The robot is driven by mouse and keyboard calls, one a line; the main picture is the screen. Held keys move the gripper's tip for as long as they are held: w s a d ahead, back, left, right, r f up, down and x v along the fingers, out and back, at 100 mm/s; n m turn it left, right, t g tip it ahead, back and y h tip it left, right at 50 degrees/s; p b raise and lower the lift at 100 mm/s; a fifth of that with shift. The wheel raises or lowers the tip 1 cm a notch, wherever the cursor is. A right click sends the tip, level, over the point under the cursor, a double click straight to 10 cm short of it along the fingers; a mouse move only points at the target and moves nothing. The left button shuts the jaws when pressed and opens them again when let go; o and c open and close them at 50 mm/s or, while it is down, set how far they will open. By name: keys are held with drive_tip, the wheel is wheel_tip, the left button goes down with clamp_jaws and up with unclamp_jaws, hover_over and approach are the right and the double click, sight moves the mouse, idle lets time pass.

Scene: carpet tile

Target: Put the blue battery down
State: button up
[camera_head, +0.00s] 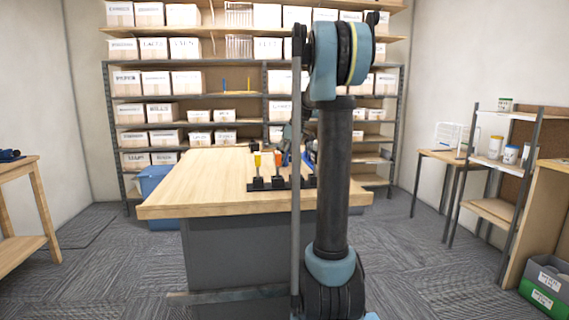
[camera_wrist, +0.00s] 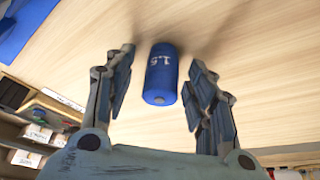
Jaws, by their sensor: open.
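The blue battery (camera_wrist: 161,76), marked "1.5", shows in the wrist view between the two fingers of my gripper (camera_wrist: 162,80). It is close to the light wooden tabletop (camera_wrist: 230,50). The fingers are spread, with a gap on each side of the battery, so it is not gripped. I cannot tell exactly how it rests on the wood. In the head view my arm stands in front of the table (camera_head: 205,175) and hides part of its right side. The battery cannot be made out there.
A dark rack (camera_head: 262,186) with yellow and orange handled tools stands on the table. A blue bin (camera_head: 153,181) is behind the table's left side. Shelves of white boxes (camera_head: 155,83) line the back wall. A wooden bench (camera_head: 20,172) is at the left. The table's front left is clear.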

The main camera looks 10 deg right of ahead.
clamp_jaws()
drive_tip(key=shift+r, duration=0.1)
